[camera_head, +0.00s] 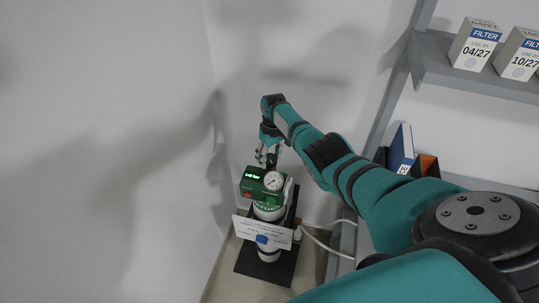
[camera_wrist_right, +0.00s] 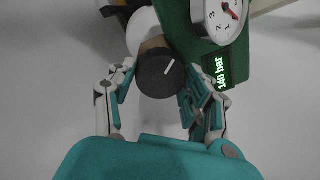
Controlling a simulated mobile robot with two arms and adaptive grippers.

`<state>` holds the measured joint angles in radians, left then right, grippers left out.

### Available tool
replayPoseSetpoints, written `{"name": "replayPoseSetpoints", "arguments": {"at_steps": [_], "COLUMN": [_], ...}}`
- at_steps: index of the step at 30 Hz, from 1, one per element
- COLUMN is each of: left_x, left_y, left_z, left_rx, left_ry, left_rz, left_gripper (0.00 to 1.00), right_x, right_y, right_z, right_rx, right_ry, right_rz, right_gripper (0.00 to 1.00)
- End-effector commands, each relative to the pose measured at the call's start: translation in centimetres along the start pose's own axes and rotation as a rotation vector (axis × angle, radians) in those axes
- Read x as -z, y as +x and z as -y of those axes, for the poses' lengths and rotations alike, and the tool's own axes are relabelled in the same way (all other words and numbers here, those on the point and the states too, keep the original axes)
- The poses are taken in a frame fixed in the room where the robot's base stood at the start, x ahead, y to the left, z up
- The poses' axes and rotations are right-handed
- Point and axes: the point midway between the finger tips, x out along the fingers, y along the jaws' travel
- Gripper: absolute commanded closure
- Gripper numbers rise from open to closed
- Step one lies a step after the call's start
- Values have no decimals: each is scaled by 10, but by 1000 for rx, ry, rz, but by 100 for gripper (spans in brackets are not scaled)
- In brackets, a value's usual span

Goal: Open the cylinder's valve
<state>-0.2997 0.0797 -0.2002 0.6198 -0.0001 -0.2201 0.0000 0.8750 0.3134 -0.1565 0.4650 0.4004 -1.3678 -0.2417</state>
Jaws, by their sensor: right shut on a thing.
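The white cylinder (camera_head: 266,255) stands upright against the wall with a green head unit (camera_head: 250,187) on top. The unit has a round dial gauge (camera_head: 273,181), also in the right wrist view (camera_wrist_right: 217,18), and a lit display (camera_wrist_right: 223,73) reading 140 bar. The valve's dark round knob (camera_wrist_right: 155,73) bears a slanted white line. My right gripper (camera_head: 267,157) reaches the top of the unit from above; in the right wrist view its fingers (camera_wrist_right: 157,82) are on both sides of the knob, shut on it. My left gripper is not in view.
A white card (camera_head: 262,232) hangs on the cylinder's front. The cylinder stands on a dark base (camera_head: 250,265). A white hose (camera_head: 325,240) runs to the right. A grey shelf (camera_head: 470,82) with filter boxes (camera_head: 474,45) and a blue binder (camera_head: 401,150) stand at the right.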

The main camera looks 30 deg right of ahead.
Motion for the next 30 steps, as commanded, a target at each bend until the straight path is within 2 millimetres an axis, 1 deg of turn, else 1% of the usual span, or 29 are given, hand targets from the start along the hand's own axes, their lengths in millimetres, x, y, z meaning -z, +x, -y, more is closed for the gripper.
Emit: {"name": "replayPoseSetpoints", "arguments": {"at_steps": [1,7,19,20,21,25,30], "left_x": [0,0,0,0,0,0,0], "left_y": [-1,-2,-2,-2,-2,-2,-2], "left_z": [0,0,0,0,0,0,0], "left_rx": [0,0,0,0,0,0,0], "left_ry": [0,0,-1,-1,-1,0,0], "left_rz": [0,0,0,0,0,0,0], "left_gripper": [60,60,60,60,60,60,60], "right_x": [2,2,2,2,2,1,1], "right_y": [-2,-2,-2,-2,-2,-1,-1], "right_z": [-1,-1,-1,-1,-1,0,0], "right_rx": [-1,-1,-2,-2,-2,-1,-1], "right_ry": [13,45,49,49,49,49,49], "right_rz": [-6,-9,-10,-10,-9,-8,-6], "right_gripper": [82,82,82,47,42,25,25]}}
